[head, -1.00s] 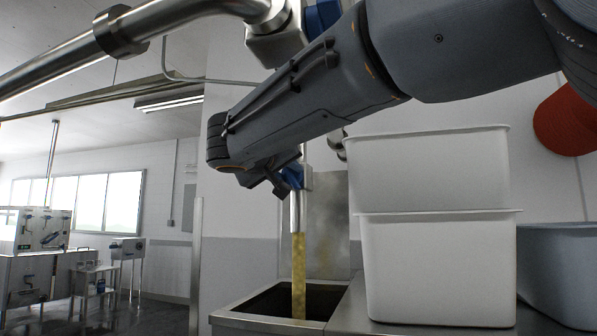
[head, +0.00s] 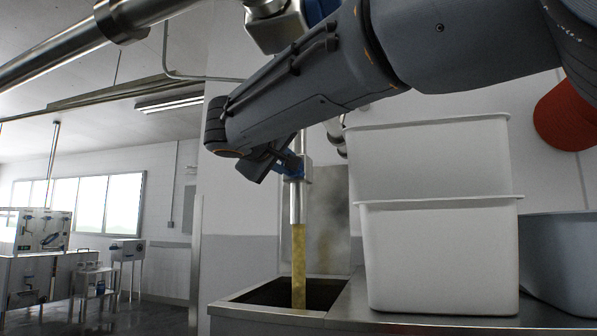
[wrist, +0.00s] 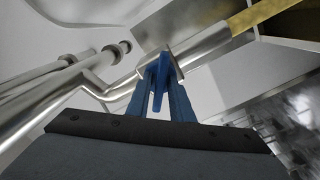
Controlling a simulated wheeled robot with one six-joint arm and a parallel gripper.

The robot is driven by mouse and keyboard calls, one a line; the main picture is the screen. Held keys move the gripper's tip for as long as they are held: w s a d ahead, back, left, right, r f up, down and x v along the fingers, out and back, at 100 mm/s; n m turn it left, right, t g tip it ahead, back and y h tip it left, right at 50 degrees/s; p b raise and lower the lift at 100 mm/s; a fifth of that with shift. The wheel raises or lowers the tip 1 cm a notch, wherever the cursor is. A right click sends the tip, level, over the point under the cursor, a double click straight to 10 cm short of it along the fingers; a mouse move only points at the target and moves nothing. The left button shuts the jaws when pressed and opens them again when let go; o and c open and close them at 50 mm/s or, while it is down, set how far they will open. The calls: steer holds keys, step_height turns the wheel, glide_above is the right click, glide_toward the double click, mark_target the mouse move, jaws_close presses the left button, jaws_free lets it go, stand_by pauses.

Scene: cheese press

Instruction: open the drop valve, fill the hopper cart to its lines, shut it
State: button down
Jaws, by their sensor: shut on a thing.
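The drop valve (head: 306,172) sits on a vertical steel pipe (head: 296,204). A yellowish stream (head: 299,262) falls from the pipe's end, so the valve is at least partly open. The stream enters an open steel hopper (head: 240,315) with a dark inside; its lines and fill level are hidden from here. My gripper (head: 291,163) is at the valve, to its left. In the wrist view my blue fingers (wrist: 162,98) are shut on the blue valve handle (wrist: 161,72), beside the steel pipe. The stream also shows at the top right of the wrist view (wrist: 250,15).
Two stacked white tubs (head: 440,255) stand on the steel counter right of the hopper. A red round thing (head: 566,115) is on the wall. Steel pipes (head: 60,60) cross overhead. The floor at left is open before distant equipment.

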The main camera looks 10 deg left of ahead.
steer(key=n, duration=0.3)
steer(key=shift+f+n+b, duration=0.1)
steer(key=shift+n+b, duration=0.2)
steer(key=shift+b, duration=0.1)
steer(key=shift+n, duration=2)
steer(key=c, duration=1.8)
jaws_free()
steer(key=s, duration=0.2)
steer(key=s+b, duration=0.1)
steer(key=s, duration=0.2)
steer(key=s+b, duration=0.1)
steer(key=s, duration=0.1)
steer(key=shift+s+a, duration=0.4)
